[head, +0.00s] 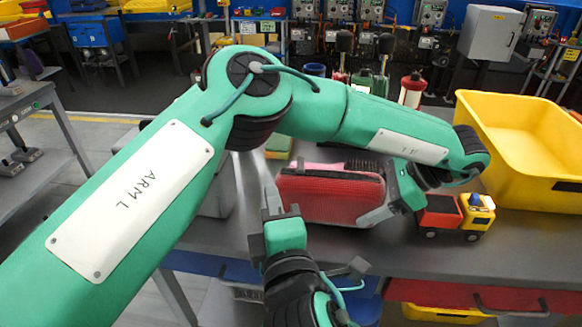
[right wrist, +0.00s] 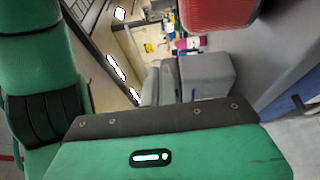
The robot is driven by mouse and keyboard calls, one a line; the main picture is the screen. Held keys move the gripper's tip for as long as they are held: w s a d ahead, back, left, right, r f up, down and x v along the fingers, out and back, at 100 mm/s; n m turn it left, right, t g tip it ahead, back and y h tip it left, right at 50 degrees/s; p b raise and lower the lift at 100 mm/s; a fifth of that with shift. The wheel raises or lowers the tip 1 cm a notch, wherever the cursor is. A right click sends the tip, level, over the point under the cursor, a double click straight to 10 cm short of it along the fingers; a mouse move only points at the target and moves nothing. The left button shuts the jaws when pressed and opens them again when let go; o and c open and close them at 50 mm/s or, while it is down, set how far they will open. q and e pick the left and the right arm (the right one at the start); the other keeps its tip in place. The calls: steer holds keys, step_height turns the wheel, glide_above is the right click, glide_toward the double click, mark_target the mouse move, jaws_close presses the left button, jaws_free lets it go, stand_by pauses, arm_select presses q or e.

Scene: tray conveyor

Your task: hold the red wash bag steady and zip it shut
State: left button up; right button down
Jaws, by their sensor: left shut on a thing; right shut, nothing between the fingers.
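The red wash bag (head: 325,196) stands on the grey table in the middle of the head view, with a dark line along its upper part. Its zip slider cannot be made out. My left gripper (head: 376,214) reaches over from above and is shut on the bag's right end. My right gripper (head: 268,192) is shut and empty beside the bag's left end, its fingers pointing up in the picture. In the right wrist view the bag (right wrist: 215,12) shows at the top edge; the fingertips are not clear there.
A toy truck (head: 455,216) stands just right of my left gripper. A large yellow bin (head: 520,135) is behind it. Bottles, among them a red one (head: 411,90), stand behind the bag. My left arm crosses above the bag. The table's front right is clear.

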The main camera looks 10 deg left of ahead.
mark_target(372, 188)
steer(key=shift+h, duration=0.4)
steer(key=w, duration=0.9)
steer(key=shift+w+d+f, duration=0.1)
steer(key=shift+d+f, duration=0.05)
steer(key=shift+f, duration=0.1)
steer(key=shift+d, duration=0.5)
steer(key=d, duration=1.3)
steer(key=shift+d+f, duration=0.1)
steer(key=shift+d, duration=0.65)
arm_select(q)
steer(key=shift+a, duration=0.1)
arm_select(e)
steer(key=shift+d, duration=0.1)
